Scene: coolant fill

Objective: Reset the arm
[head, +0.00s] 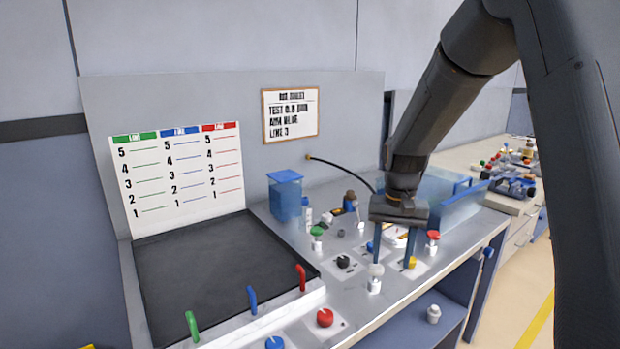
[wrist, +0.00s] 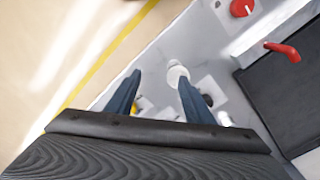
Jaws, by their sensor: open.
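My gripper (head: 393,258) points down over the right part of the grey bench, its two blue fingers apart. The fingers also show in the wrist view (wrist: 158,78), with nothing held between them. A small white-topped fitting (head: 374,284) stands on the bench just in front of the fingers in the head view. In the wrist view the white fitting (wrist: 176,74) shows near the right fingertip. I cannot tell whether the finger touches it. A yellow knob (head: 410,262) lies close to the right finger in the head view.
A red-topped fitting (head: 432,241), a black knob (head: 343,261) and a green-topped fitting (head: 317,237) stand nearby. A clear blue-tinted bin (head: 455,212) is behind the gripper. A dark tray (head: 215,285) with coloured levers fills the left. The floor (head: 530,285) beside the bench is clear.

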